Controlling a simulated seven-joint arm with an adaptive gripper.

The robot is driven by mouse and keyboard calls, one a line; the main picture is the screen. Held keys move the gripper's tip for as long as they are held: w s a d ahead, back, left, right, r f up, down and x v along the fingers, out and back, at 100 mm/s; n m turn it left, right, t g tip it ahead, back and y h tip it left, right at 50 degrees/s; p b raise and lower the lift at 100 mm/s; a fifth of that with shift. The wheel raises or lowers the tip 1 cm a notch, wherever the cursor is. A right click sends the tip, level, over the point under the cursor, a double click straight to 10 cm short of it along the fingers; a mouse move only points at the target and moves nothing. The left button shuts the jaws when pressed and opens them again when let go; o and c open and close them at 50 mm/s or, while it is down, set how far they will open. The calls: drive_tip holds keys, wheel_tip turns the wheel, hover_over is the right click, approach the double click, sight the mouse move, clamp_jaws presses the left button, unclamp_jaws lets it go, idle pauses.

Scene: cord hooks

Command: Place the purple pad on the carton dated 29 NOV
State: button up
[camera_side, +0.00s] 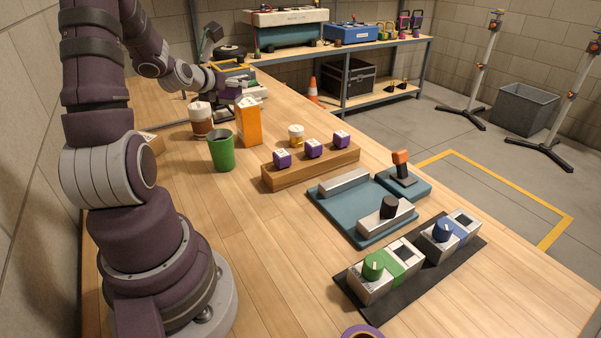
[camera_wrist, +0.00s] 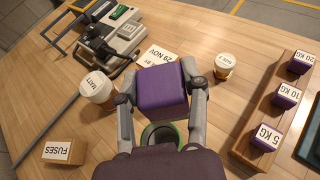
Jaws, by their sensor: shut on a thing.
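My gripper (camera_wrist: 160,92) is shut on the purple pad (camera_wrist: 164,80), a block-like piece between its two fingers in the wrist view. The carton dated 29 NOV (camera_wrist: 158,57) shows its pale labelled top just beyond the pad; the rest of it is hidden behind the pad. In the side view an orange carton (camera_side: 249,126) with a pale top stands upright on the bench.
A green cup (camera_side: 222,151) stands near the carton, with a MATT-labelled cup (camera_wrist: 97,88) to the left. A small yellow-and-white jar (camera_wrist: 225,64) is to the right, beside a wooden rack (camera_side: 312,168) of purple weights. A FUSES box (camera_wrist: 62,151) lies lower left.

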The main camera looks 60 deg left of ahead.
hover_over(247, 101)
drive_tip(key=shift+s+d+f, duration=0.25)
drive_tip(key=shift+d+f, duration=0.1)
drive_tip(key=shift+f, duration=0.2)
drive_tip(key=shift+w+a+f, duration=0.2)
drive_tip(key=shift+a, duration=0.05)
drive_tip(key=shift+f, duration=1.55)
drive_tip(key=shift+f, duration=0.1)
drive_tip(key=o, duration=1.2)
drive_tip(key=shift+c, duration=0.2)
